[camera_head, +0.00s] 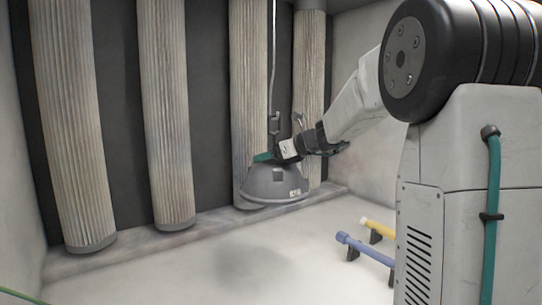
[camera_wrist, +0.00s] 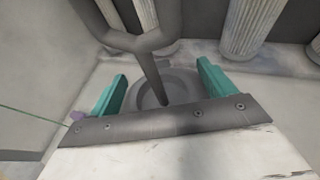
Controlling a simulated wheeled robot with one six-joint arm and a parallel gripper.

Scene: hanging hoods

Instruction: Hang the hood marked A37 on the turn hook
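A grey dome-shaped hood (camera_head: 275,183) is in the air in front of the pleated columns in the head view. A small pale label is on its lower right, too small to read. My gripper (camera_head: 264,157) is at the hood's top. In the wrist view its two teal fingers (camera_wrist: 160,88) stand wide apart, on either side of the hood's round collar (camera_wrist: 180,82). A grey stem rises from the collar and forks towards the camera; its upper end is out of frame. In the head view a hook (camera_head: 275,124) hangs on a thin rod, just above my gripper.
Tall pleated columns (camera_head: 165,110) stand along the dark back wall, above a low ledge (camera_head: 150,243). A blue bar (camera_head: 365,248) and a yellow bar (camera_head: 378,228) rest on black supports at the right. The pale floor under the hood is clear and carries a soft shadow.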

